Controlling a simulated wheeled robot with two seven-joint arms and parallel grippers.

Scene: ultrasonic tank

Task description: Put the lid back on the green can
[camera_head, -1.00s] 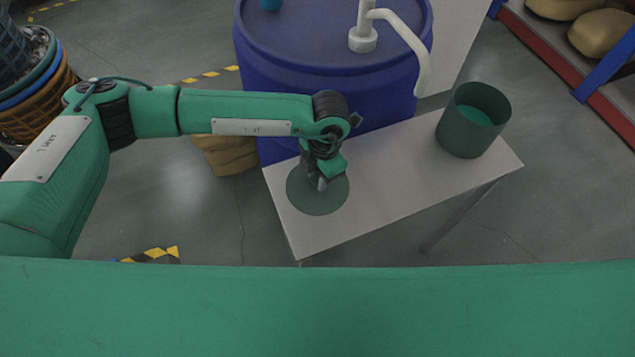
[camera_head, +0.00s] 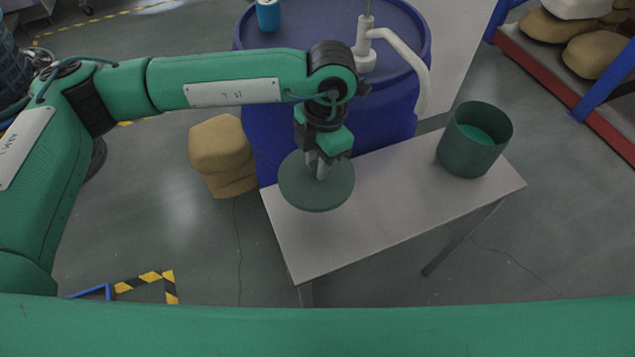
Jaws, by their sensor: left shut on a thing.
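The green can (camera_head: 470,150) stands upright and open at the right end of the pale table, with lighter green contents showing inside. The lid (camera_head: 308,196) is a flat, round, dark green disc above the table's left end. My left gripper (camera_head: 320,172) points down and is shut at the middle of the lid, holding it roughly level and raised off the table. The fingers hide the grasped part of the lid. The can is to the right of the lid, well apart from it. My right gripper is not in view.
The pale table (camera_head: 385,215) is bare between lid and can. A large blue drum (camera_head: 300,50) with a white pump (camera_head: 366,45) and its curved spout stands behind it; a blue tin (camera_head: 268,15) is on top. A tan sack (camera_head: 222,155) lies left. Shelving (camera_head: 560,90) is at right.

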